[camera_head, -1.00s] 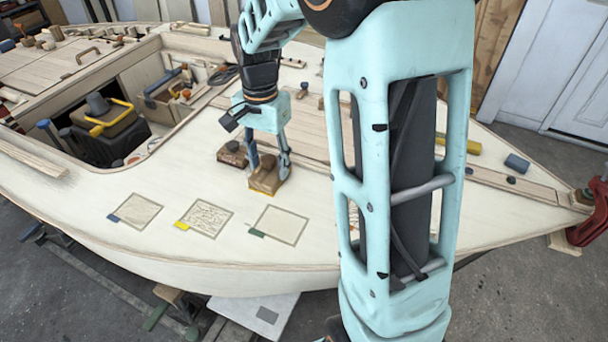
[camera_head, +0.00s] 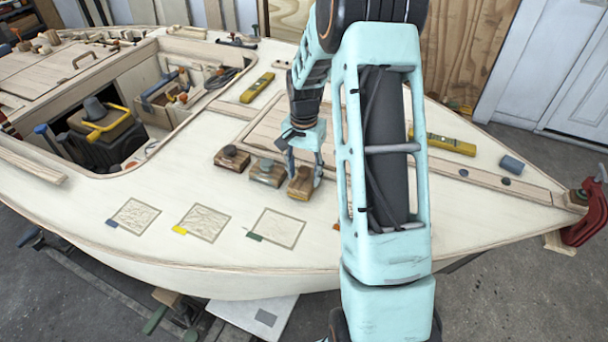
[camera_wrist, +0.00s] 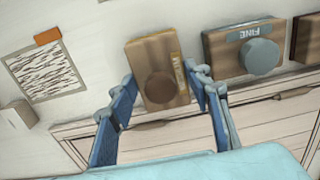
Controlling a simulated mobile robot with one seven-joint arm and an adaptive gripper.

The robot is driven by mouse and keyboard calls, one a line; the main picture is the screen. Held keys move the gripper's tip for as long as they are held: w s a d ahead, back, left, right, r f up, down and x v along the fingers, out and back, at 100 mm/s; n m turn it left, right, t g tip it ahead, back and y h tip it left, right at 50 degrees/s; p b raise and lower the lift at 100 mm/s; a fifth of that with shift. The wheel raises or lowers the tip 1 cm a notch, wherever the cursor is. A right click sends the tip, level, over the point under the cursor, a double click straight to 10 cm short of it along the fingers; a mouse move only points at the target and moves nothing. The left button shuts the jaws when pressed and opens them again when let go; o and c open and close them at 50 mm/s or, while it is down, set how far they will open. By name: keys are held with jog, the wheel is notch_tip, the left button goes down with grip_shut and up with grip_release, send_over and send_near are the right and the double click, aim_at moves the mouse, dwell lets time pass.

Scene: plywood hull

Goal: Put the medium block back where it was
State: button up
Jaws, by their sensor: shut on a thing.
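The medium block (camera_head: 301,184) is a wooden block with a yellow label and a brown knob. It is the rightmost of three blocks on the pale deck. My gripper (camera_head: 305,170) is shut on it. In the wrist view the block (camera_wrist: 158,72) sits between my blue fingers (camera_wrist: 163,84), its partly readable label facing up. I cannot tell whether it touches the deck. The block labelled FINE (camera_wrist: 243,47), with a grey-blue knob, stands just beside it; it is the middle block (camera_head: 266,173) in the head view. A third block (camera_head: 232,158) with a dark knob stands further left.
Sanding patches with blue (camera_head: 134,217), yellow (camera_head: 204,222) and green (camera_head: 277,227) tags lie nearer on the deck. An orange-tagged patch (camera_wrist: 45,72) shows in the wrist view. Yellow levels lie behind (camera_head: 257,88) and to the right (camera_head: 450,144). An open cockpit is left.

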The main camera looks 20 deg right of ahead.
aim_at(304, 170)
jog(key=shift+f, duration=0.4)
jog(key=shift+f, duration=0.25)
jog(key=o, duration=1.2)
jog(key=shift+r, duration=0.1)
notch_tip(304, 170, up, 12)
jog(key=shift+r, duration=0.15)
